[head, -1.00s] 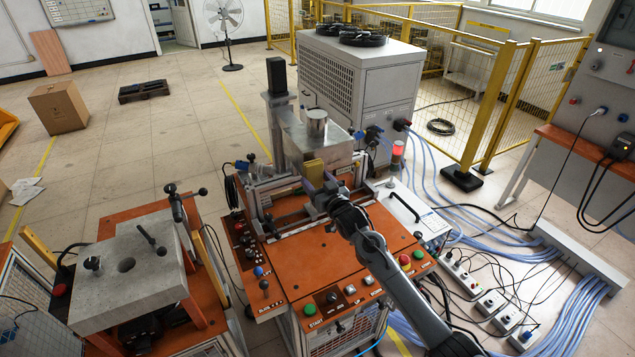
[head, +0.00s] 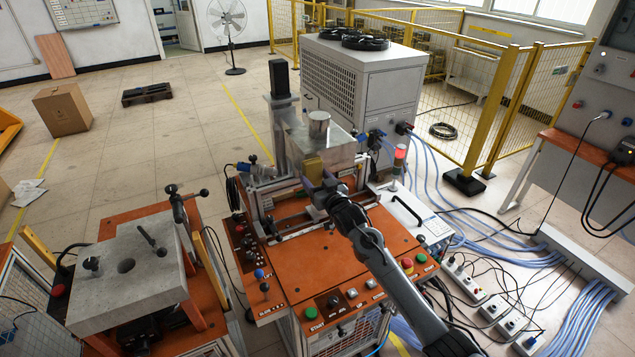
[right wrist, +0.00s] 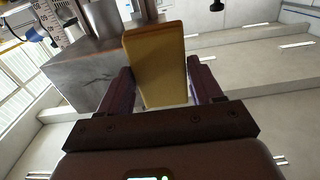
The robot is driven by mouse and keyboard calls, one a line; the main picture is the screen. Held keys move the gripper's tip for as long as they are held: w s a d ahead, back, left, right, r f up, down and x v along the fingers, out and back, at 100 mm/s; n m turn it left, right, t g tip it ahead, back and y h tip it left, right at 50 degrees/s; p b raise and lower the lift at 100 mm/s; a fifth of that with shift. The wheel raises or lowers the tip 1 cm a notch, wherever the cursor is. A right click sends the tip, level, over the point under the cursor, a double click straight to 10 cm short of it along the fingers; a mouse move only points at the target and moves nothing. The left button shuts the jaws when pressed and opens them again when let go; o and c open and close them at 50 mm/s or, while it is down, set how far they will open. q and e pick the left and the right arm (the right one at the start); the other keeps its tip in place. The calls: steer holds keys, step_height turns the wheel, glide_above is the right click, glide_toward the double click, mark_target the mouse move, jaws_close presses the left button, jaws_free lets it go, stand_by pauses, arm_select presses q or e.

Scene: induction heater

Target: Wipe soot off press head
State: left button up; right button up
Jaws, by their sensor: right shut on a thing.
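The press head is a grey metal block (head: 335,157) with a short cylinder on top, mounted on the orange heater bench. It also shows in the right wrist view (right wrist: 85,78), where its surface has dull patches; I cannot tell soot from shading. My right gripper (head: 318,184) is shut on a yellow wiping pad (head: 313,168), held upright at the block's near face. In the right wrist view the pad (right wrist: 155,65) stands between the two dark fingers, and the block is just beyond and left of it. I cannot tell whether they touch. My left gripper is not in view.
The orange bench top (head: 340,262) carries buttons and levers along its front and left. A red lamp (head: 399,158) stands right of the press. A grey-topped stand (head: 125,290) is at left. A large white cabinet (head: 365,95) is behind. Cables cover the right floor.

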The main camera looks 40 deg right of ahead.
mark_target(350, 161)
steer(key=shift+d, duration=0.15)
steer(key=shift+s+d, duration=0.25)
steer(key=shift+d, duration=1.05)
steer(key=shift+s+d, duration=0.25)
steer(key=shift+d, duration=1)
steer(key=shift+s+d, duration=0.25)
steer(key=shift+d, duration=1.05)
steer(key=shift+s+d, duration=0.15)
steer(key=shift+d, duration=0.7)
steer(key=shift+s+d, duration=0.15)
steer(key=shift+d, duration=0.65)
steer(key=shift+s+d, duration=0.15)
steer(key=shift+d, duration=0.55)
steer(key=shift+s+d, duration=0.15)
steer(key=shift+d, duration=0.55)
steer(key=shift+d+f, duration=0.1)
